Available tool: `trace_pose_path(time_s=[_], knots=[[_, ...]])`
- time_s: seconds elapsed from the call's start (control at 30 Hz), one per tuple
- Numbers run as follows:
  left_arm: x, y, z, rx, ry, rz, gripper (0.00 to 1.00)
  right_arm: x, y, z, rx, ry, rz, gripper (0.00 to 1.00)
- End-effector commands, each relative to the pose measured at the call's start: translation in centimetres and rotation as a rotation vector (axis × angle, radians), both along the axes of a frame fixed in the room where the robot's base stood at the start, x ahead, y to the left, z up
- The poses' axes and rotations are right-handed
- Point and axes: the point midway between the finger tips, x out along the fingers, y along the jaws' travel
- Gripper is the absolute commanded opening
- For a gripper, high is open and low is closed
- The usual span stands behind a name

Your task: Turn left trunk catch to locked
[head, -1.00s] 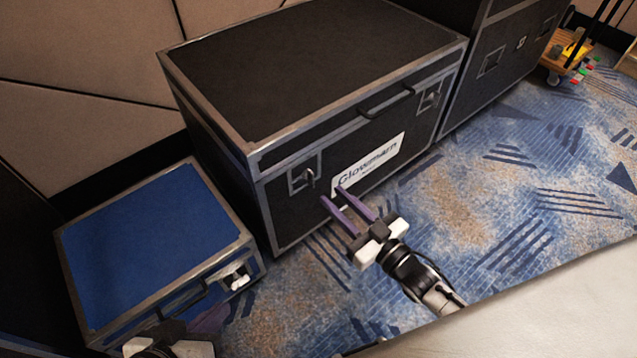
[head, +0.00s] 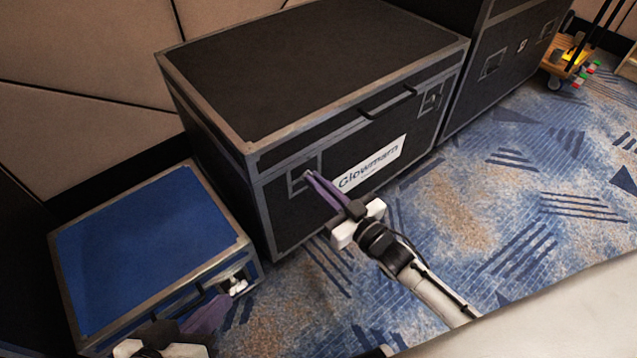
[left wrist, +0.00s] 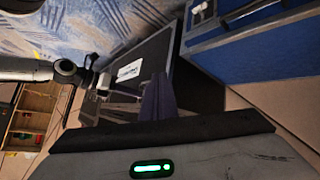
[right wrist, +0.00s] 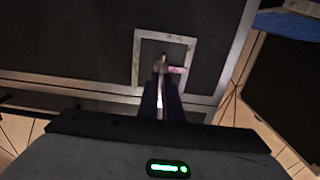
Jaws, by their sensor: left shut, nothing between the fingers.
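The black trunk (head: 310,75) with metal edges and a "Glowmarn" label (head: 368,163) stands in the middle of the head view. Its left catch sits in a square metal frame (head: 298,188) on the front; the right wrist view shows the catch's small tab (right wrist: 162,62) inside that frame. My right gripper (head: 308,176) reaches it, its purple fingers nearly together around the tab. The fingertips (right wrist: 161,82) cover part of the catch, so its exact angle is hard to tell. My left gripper (head: 224,302) is shut and empty, low in front of the blue case.
A blue case (head: 145,250) with a white catch (head: 237,287) stands left of the trunk, close to my left gripper. The trunk's right catch (head: 431,100) is free. Another black case (head: 500,65) stands to the right. Patterned carpet (head: 520,200) lies open in front.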

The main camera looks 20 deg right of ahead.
Motion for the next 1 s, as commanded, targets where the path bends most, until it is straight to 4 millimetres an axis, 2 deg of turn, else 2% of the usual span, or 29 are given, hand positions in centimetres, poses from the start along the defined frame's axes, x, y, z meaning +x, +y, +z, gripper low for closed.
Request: trace_pose_path(time_s=[0.27,0.47,1.0], knots=[[0.0,0.0,0.0,0.005,0.002,0.000,0.00,0.0,0.0,0.1,0.020,0.007,0.001,0.00],[-0.1,0.3,0.0,0.023,0.012,0.000,0.00,0.0,-0.2,0.1,0.098,0.038,0.001,0.00],[-0.5,1.6,-1.8,0.099,0.066,0.000,0.00,0.2,-0.8,-0.2,0.549,0.200,0.001,0.00]])
